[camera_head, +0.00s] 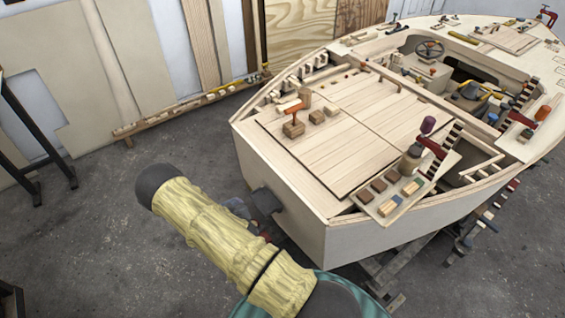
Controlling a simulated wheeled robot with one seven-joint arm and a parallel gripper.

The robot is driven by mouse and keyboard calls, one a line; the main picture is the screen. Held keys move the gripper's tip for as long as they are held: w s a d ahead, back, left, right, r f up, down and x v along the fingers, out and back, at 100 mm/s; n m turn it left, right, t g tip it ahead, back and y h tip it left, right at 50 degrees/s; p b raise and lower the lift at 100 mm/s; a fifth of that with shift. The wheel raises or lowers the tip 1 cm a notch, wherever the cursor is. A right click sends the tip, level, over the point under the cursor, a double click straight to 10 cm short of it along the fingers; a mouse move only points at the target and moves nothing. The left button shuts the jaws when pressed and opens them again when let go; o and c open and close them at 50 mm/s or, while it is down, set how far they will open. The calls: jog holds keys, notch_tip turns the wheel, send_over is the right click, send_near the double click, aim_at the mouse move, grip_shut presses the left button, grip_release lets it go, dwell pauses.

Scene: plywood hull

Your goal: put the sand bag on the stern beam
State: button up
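I cannot pick out the sand bag for certain. Several small brown flat pieces (378,185) lie on the board at the hull's near right corner, but I cannot tell whether one is a bag. The stern (300,215) of the plywood hull faces me, with a pale beam-like edge along its top. My arm in a yellow sleeve crosses the lower middle, its dark joint at the upper left end. A black block (264,203) shows against the stern beside the sleeve; I cannot tell whether it is part of my gripper. No fingertips can be made out.
The stern deck (325,145) carries wooden blocks and an orange-handled tool (292,118) at its left. Plywood sheets (75,75) lean on the wall.

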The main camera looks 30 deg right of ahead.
notch_tip(320, 180, down, 7)
jog(key=w+b, duration=0.1)
jog(key=b, duration=1.1)
jog(key=shift+w, duration=0.2)
jog(key=shift+w+a+r, duration=0.1)
jog(key=shift+r, duration=0.1)
